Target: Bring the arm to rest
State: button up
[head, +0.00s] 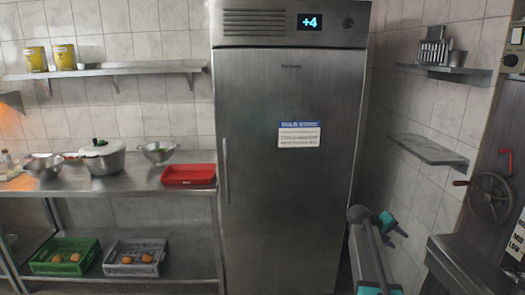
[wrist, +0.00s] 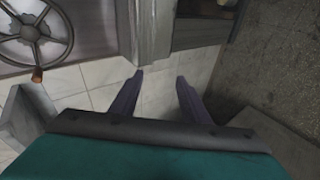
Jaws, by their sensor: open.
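My gripper (wrist: 158,75) shows in the wrist view with its two dark fingers spread apart and nothing between them. Pale floor or wall tiles show beyond the fingertips. In the head view, part of my grey and teal arm rises at the lower right, in front of the fridge's right edge. The fingertips cannot be made out in the head view.
A tall steel fridge (head: 265,200) stands shut in the middle. To its left is a steel table (head: 130,184) with a red tray (head: 188,174), pot (head: 103,157) and colander (head: 157,151). A handwheel (head: 490,196) and small wall shelf (head: 425,149) are at the right.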

jog(key=s+a+f+n+g+y, duration=0.1)
jog(key=s+a+f, duration=0.55)
jog(key=f, duration=0.45)
jog(key=s+a+f+g+y, duration=0.1)
jog(key=s+a+f+y, duration=0.1)
jog(key=s+a+f, duration=0.65)
jog(key=s+a+f+n+g+y, duration=0.15)
jog(key=s+f, duration=0.35)
jog(key=f, duration=0.9)
jog(key=s+a+f+m+g+y, duration=0.1)
jog(key=s+a, duration=0.4)
jog(key=s, duration=0.5)
jog(key=s+a+f+m+g+y, duration=0.1)
jog(key=s+a+f, duration=0.4)
jog(key=s, duration=0.6)
jog(key=s+a+f+m+g+y, duration=0.1)
jog(key=s+a+f+g+y, duration=0.2)
jog(key=s+a, duration=0.4)
jog(key=s+f, duration=0.1)
jog(key=s, duration=0.2)
jog(key=shift+s+a+y, duration=0.25)
jog(key=shift+s+y, duration=0.1)
jog(key=shift+c, duration=1.4)
